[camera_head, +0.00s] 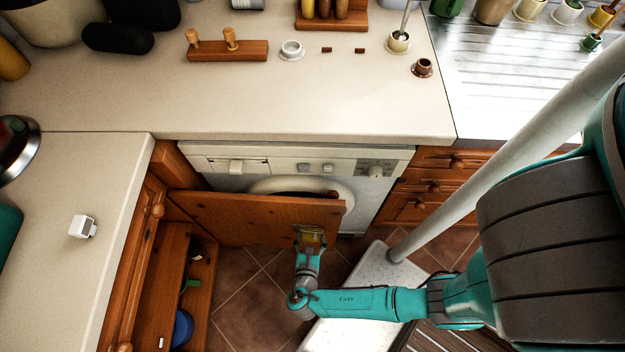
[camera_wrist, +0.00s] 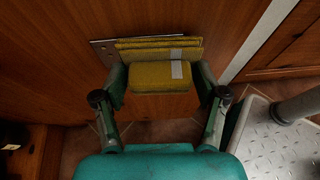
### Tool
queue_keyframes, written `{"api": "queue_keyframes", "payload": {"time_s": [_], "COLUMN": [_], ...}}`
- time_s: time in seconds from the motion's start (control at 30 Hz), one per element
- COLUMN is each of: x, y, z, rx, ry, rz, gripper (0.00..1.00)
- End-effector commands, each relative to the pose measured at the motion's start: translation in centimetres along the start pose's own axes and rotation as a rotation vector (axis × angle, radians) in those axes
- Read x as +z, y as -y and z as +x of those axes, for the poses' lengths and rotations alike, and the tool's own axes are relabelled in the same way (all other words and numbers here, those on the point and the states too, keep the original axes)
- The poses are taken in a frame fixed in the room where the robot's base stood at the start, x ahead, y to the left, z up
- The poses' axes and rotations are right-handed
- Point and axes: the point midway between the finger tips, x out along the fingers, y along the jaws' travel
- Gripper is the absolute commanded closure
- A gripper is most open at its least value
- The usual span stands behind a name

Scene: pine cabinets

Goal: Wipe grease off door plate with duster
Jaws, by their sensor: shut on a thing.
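A yellow duster (camera_wrist: 160,78) with a pale grey band sits between the fingers of my gripper (camera_wrist: 161,86), which is shut on it. The duster is in front of a wooden door (camera_wrist: 50,60), close to or against it; I cannot tell if they touch. A grey metal door plate (camera_wrist: 103,48) shows behind the duster, mostly covered by it. No grease can be made out on the visible part. In the head view the duster (camera_head: 312,236) and my gripper (camera_head: 309,246) are at the lower right of the open wooden door (camera_head: 255,213).
A washing machine (camera_head: 225,172) stands behind the open door, under the counter (camera_head: 320,105). An open cabinet (camera_head: 175,280) with a blue item (camera_head: 182,328) is at the left. Tiled floor (camera_head: 240,305) is free below the door. A white object (camera_head: 82,227) sits on the left counter.

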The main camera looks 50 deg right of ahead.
Motion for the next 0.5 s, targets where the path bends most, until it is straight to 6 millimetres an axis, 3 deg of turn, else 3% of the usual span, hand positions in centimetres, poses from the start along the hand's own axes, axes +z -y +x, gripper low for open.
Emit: {"api": "queue_keyframes", "payload": {"time_s": [0.1, 0.5], "x": [0.06, 0.05], "y": [-0.99, -1.13], "z": [-0.01, -0.03], "rx": [0.001, 0.001], "ry": [0.001, 0.001], "rz": [0.003, 0.002], "gripper": [0.98, 0.98]}}
